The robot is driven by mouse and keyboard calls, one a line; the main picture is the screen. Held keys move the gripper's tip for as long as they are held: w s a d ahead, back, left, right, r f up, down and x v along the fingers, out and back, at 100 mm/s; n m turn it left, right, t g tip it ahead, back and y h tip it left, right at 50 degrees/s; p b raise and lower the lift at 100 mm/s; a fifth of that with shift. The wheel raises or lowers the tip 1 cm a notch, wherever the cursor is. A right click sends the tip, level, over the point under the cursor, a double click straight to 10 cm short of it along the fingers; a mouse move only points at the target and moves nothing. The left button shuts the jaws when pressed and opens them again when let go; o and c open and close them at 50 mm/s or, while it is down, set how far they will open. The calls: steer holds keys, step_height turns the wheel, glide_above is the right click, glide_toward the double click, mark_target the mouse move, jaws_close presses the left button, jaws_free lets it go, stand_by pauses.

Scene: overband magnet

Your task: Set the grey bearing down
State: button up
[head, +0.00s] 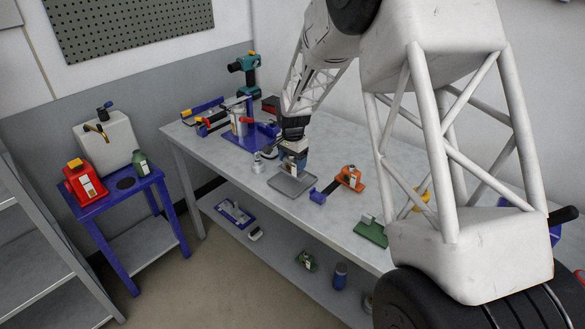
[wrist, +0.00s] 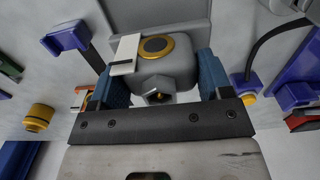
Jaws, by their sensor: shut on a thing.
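The grey bearing (wrist: 172,68) is a rounded grey block with a gold ring around a dark centre and a pale tag on one side. My gripper (wrist: 158,78) is shut on it, with a blue finger on each side. In the head view my gripper (head: 293,160) points down over a shallow grey tray (head: 296,192) on the workbench; the bearing is largely hidden by the fingers there. The tray also shows behind the bearing in the wrist view (wrist: 184,34). I cannot tell whether the bearing touches the tray.
A small grey part (head: 258,164) stands left of the tray. A blue rack with tools (head: 255,135) is behind it. A blue bracket (head: 318,196), an orange part (head: 351,177) and a green part (head: 371,231) lie to the right. Bare bench (head: 220,150) shows at left.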

mark_target(293, 167)
steer(key=shift+f, duration=1.65)
steer(key=shift+f, duration=0.15)
steer(key=o, duration=1.3)
step_height(293, 167, up, 12)
steer(key=shift+f, duration=0.1)
steer(key=shift+r, duration=0.2)
